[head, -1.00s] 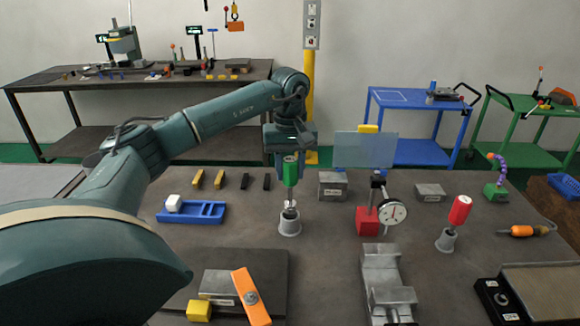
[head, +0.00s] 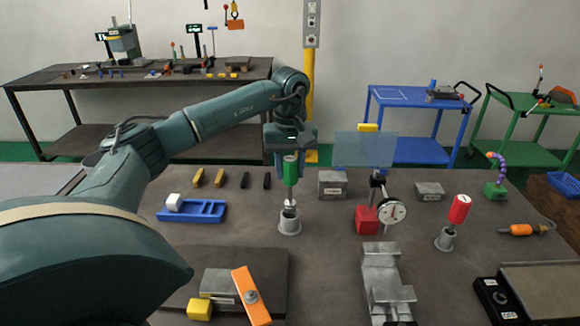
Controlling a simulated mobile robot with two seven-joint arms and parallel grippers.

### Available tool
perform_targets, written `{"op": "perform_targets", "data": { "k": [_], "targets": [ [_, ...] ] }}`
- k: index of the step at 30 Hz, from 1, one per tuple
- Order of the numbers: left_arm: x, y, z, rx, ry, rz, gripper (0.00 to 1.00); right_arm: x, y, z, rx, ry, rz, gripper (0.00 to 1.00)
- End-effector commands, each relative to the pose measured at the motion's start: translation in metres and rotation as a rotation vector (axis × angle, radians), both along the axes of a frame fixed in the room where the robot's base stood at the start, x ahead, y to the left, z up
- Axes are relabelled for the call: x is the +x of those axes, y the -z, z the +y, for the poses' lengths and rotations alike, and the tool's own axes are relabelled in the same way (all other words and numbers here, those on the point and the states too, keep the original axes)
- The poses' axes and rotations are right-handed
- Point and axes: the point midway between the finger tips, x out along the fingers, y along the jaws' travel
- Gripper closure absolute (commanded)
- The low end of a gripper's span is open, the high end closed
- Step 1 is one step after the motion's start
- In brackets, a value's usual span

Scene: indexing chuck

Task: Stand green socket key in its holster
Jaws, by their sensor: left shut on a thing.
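The green socket key (head: 290,171) is upright, its green handle held in my left gripper (head: 290,160), which comes down from above. The key's metal shank points down over a grey holster (head: 289,226) on the bench. The lower end of the shank is at the holster's mouth; I cannot tell how far inside it is. A red-handled key (head: 459,210) stands tilted in a second grey holster (head: 445,239) to the right. My right gripper is not in view.
A dial gauge (head: 392,212) on a red base (head: 367,220) stands right of the holster, with a clear panel (head: 365,149) behind. A blue tray (head: 205,213) lies to the left. A grey vise (head: 382,275) is in front on the right. Bench around the holster is clear.

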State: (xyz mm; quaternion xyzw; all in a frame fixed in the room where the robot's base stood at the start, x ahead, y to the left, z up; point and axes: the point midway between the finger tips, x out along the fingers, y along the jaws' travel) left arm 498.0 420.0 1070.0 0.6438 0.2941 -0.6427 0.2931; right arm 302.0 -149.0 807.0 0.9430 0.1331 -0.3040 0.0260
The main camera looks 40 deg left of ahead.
Motion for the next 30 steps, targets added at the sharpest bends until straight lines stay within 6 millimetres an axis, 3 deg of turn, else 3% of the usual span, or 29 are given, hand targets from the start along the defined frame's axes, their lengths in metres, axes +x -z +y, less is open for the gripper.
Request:
{"op": "perform_targets", "data": {
  "k": [30],
  "targets": [
    [0.0,0.024,0.0,0.0,0.0,0.0,0.94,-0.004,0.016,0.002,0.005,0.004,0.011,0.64]
  ]
}}
